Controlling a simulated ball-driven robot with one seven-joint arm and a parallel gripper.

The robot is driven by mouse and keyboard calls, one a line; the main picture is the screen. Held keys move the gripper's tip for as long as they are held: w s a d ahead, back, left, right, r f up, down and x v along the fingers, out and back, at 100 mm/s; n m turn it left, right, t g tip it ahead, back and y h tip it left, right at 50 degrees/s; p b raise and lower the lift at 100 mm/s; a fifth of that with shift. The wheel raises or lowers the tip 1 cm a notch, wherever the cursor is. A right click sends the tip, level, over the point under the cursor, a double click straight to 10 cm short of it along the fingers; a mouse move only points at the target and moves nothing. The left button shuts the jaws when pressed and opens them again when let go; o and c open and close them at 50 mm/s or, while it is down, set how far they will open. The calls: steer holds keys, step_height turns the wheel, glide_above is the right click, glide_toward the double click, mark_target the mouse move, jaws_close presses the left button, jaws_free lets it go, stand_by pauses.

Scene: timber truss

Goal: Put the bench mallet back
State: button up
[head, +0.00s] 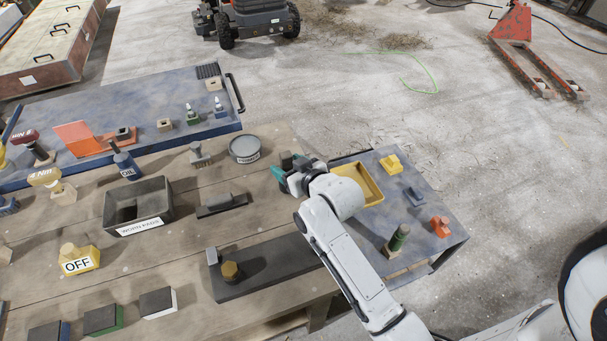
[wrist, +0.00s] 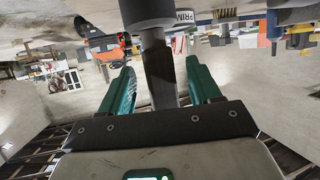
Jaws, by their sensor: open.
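My gripper (head: 281,172) has teal fingers and is over the right end of the timber bench, left of the yellow tray. In the wrist view its fingers (wrist: 160,66) stand apart. Between them is a dark-headed tool, which looks like the bench mallet: its round head (wrist: 148,12) is at the top edge and its grey-black handle (wrist: 158,82) runs down between the fingers. A gap shows on each side of the handle. The handle's lower end is hidden by the gripper body. In the head view only a dark block (head: 287,159) shows at the fingers.
A round grey tin (head: 244,149) and a black plane-like tool (head: 223,205) are left of the gripper. A dark grey board (head: 272,266) lies in front. A yellow tray (head: 371,190) and several small items sit on the blue side table (head: 440,232). A labelled dark bin (head: 138,205) stands further left.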

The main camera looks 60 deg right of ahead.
steer(key=v, duration=0.9)
steer(key=shift+b, duration=0.3)
